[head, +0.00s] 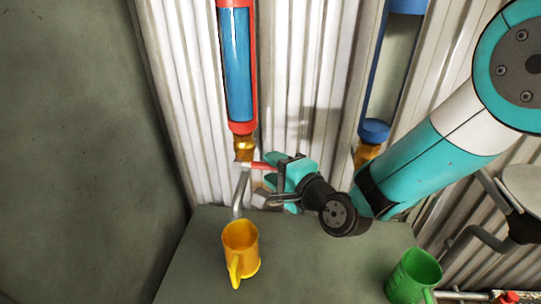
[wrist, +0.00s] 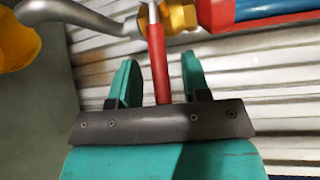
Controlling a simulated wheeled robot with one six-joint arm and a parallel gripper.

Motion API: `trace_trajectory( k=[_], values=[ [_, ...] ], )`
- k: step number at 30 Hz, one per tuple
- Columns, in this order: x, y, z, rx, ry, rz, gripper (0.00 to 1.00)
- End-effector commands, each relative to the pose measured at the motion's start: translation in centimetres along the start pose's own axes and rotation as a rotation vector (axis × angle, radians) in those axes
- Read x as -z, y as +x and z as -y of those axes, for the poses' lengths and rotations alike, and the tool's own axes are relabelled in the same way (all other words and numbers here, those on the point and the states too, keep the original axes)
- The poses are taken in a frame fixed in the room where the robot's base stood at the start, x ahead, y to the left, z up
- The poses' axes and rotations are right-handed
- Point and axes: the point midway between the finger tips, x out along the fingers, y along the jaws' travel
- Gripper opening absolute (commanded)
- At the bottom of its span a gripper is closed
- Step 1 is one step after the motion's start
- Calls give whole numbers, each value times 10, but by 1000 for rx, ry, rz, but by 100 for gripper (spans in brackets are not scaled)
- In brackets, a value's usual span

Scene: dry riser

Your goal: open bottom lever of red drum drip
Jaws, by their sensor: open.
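The red drum drip (head: 238,65) is an upright tube with red end caps and a blue middle. A brass valve (head: 244,148) sits at its bottom, with a grey spout (head: 240,190) curving down. The red bottom lever (head: 262,165) sticks out to the right from the valve. My gripper (head: 272,172) is open around this lever. In the wrist view the lever (wrist: 158,65) runs between the two teal fingers (wrist: 160,70), with a visible gap on each side. A yellow mug (head: 241,250) stands below the spout.
A second drip with blue caps (head: 374,130) hangs to the right, behind my arm. A green mug (head: 414,275) stands at the front right of the grey table (head: 310,270). A corrugated wall (head: 300,60) is close behind. A grey wall (head: 80,150) bounds the left.

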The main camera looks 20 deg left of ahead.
Motion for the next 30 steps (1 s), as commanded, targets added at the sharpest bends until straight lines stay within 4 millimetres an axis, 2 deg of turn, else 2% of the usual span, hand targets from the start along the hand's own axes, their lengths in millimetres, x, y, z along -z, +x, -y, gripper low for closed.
trace_trajectory(
  k=[6, 14, 18, 20, 30],
  values=[
    [0, 15, 0, -1, 0, 0, 43],
    [0, 16, 0, -1, 1, -1, 43],
    [0, 16, 0, -1, 1, -1, 11],
    [0, 16, 0, -1, 1, -1, 0],
    [-6, 18, 4, -13, -14, 4, 0]
  ],
)
